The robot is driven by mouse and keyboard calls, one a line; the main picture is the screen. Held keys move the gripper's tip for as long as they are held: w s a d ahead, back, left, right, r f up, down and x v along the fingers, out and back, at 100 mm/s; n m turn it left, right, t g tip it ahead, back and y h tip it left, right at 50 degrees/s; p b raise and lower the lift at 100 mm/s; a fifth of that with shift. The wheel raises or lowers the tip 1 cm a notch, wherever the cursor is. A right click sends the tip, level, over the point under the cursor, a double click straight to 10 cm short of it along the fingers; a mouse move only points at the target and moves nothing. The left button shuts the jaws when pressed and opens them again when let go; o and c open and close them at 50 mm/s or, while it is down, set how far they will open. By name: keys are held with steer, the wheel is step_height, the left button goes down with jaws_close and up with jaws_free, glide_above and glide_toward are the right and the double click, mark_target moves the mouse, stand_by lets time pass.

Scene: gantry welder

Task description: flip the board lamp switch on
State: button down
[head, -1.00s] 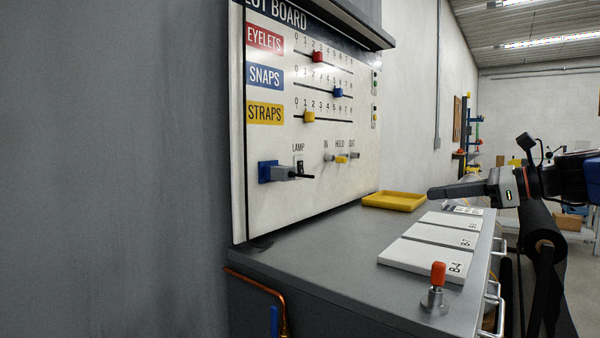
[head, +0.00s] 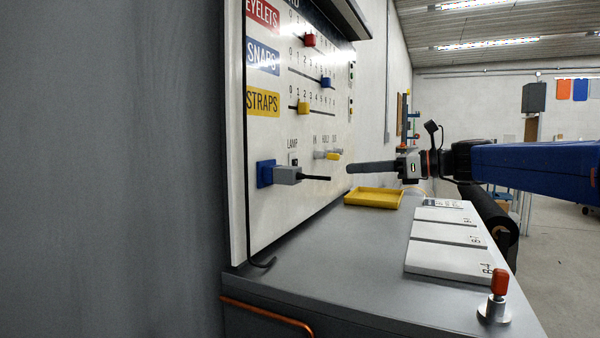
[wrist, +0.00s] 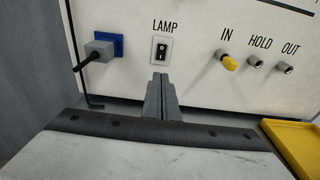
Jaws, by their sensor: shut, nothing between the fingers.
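The lamp switch (wrist: 160,49) is a small black rocker in a white plate under the word LAMP on the white board (wrist: 200,75). In the head view the switch (head: 293,159) is small and partly hidden behind the grey plug with its black lead. My gripper (wrist: 160,78) is shut and empty, its fingertips just below the switch in the wrist view. In the head view my gripper (head: 348,168) points left at the board, with a gap in front of it. I cannot tell which way the rocker is set.
A grey plug (head: 287,175) on a blue socket (head: 265,173) sticks out left of the switch. A yellow tray (head: 373,198), white cards (head: 450,258) and an orange-topped post (head: 497,296) are on the bench.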

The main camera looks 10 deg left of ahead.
steer(key=shift+a, duration=0.1)
steer(key=x, duration=1.3)
steer(key=shift+a, duration=0.4)
steer(key=shift+w+a+f, duration=0.1)
steer(key=shift+a, duration=0.05)
steer(key=s+d+f, duration=0.1)
steer(key=s+d, duration=0.1)
steer(key=d, duration=1.1)
steer(key=shift+s+d+f, duration=0.35)
